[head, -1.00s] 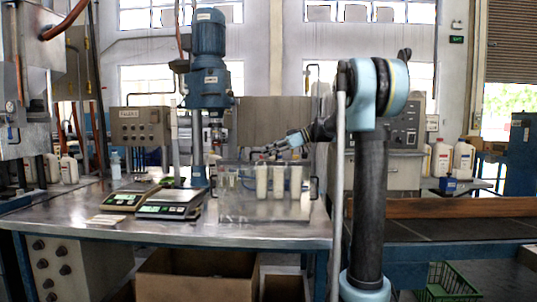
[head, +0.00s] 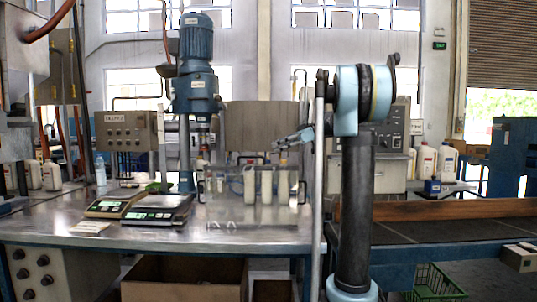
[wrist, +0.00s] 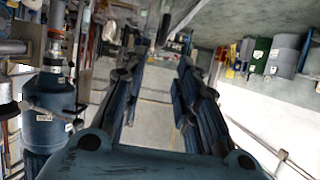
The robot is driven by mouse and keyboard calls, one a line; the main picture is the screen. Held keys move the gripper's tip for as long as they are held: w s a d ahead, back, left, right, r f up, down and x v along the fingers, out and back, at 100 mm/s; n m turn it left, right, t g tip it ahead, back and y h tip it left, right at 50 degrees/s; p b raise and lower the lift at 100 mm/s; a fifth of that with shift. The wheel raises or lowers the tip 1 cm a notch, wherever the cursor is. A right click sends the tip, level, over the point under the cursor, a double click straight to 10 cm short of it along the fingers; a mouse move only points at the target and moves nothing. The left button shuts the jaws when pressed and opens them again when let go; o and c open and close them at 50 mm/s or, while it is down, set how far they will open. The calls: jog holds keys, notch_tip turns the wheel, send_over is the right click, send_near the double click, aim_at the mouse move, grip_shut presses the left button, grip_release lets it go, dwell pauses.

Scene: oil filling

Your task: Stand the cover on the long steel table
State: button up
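A clear, see-through cover (head: 230,204) with dark handles at its two sides appears upright on the long steel table (head: 120,236). Several white bottles (head: 266,184) show through it; I cannot tell whether they are inside or behind it. My gripper (head: 277,144) is in the air above the cover's top edge, apart from it. In the wrist view my gripper (wrist: 157,100) has its two fingers spread with nothing between them. The cover cannot be made out in the wrist view.
Two scales (head: 158,209) stand left of the cover. A blue motor mixer (head: 196,90) rises behind them. A cardboard box (head: 185,280) is under the table. The table's front strip is clear. A dark conveyor (head: 450,230) runs at right.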

jog(key=shift+v, duration=0.8)
jog(key=s+f+m+h, duration=0.7)
jog(key=s+f+m, duration=0.2)
jog(key=s+f, duration=1.1)
jog(key=s+d+f+m+t+h, duration=0.1)
jog(key=s+d+f+m+h, duration=0.2)
jog(key=s+f, duration=0.6)
jog(key=s+d+f+m+h, duration=0.3)
jog(key=s+d+f+m, duration=0.2)
jog(key=s+f, duration=0.5)
jog(key=d, duration=0.2)
jog(key=shift+d+f+t+h, duration=0.3)
jog(key=shift+d+f+t, duration=0.05)
jog(key=shift+f+t, duration=0.05)
jog(key=shift+s, duration=0.1)
